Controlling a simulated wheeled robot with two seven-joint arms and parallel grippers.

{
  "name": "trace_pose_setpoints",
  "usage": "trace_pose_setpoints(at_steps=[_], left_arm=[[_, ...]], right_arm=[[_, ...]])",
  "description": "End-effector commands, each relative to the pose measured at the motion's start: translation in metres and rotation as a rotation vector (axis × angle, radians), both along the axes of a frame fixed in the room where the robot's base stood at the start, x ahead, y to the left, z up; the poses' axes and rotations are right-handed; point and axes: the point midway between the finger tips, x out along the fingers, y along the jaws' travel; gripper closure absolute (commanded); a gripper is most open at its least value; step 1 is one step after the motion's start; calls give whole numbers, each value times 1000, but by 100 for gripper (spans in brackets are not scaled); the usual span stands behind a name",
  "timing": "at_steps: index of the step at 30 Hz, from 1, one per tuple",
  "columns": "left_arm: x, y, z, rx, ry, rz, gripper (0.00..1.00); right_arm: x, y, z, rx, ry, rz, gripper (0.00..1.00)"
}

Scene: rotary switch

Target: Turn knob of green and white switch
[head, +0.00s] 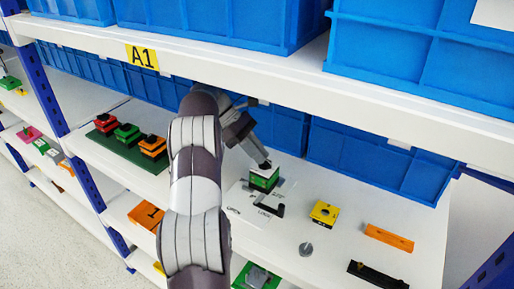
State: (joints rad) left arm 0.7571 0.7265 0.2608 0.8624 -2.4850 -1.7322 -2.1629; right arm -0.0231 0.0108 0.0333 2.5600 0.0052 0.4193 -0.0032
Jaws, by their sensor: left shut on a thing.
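The green and white switch (262,183) stands on the middle white shelf, upon a white printed sheet. My left arm rises from the bottom of the head view and bends down to the right. My left gripper (264,165) is at the top of the switch and is shut on its knob. The knob is mostly hidden by the fingers, so its angle cannot be told. My right gripper is not in view.
A yellow block (324,213), a grey knob-like part (306,249), an orange bar (388,237) and a black bar (377,275) lie to the right. Red, green and orange switches (127,134) stand left. Blue bins (375,160) and the upper shelf edge (300,92) bound the space.

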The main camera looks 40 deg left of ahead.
Motion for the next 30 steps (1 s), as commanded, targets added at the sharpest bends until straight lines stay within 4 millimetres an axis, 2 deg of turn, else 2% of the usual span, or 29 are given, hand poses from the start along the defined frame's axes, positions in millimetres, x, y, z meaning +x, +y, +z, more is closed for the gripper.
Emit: trace_pose_setpoints(at_steps=[9,24,25,27,30], left_arm=[[1,0,-3,-4,9,-98,100],[1,-1,-5,-5,9,-113,100],[1,-1,-5,-5,8,-112,81],[1,-1,-5,-5,8,-112,62],[2,0,-4,-3,7,-112,62]], right_arm=[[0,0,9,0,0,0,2],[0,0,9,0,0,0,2],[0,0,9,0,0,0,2],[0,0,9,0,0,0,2],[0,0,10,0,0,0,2]])
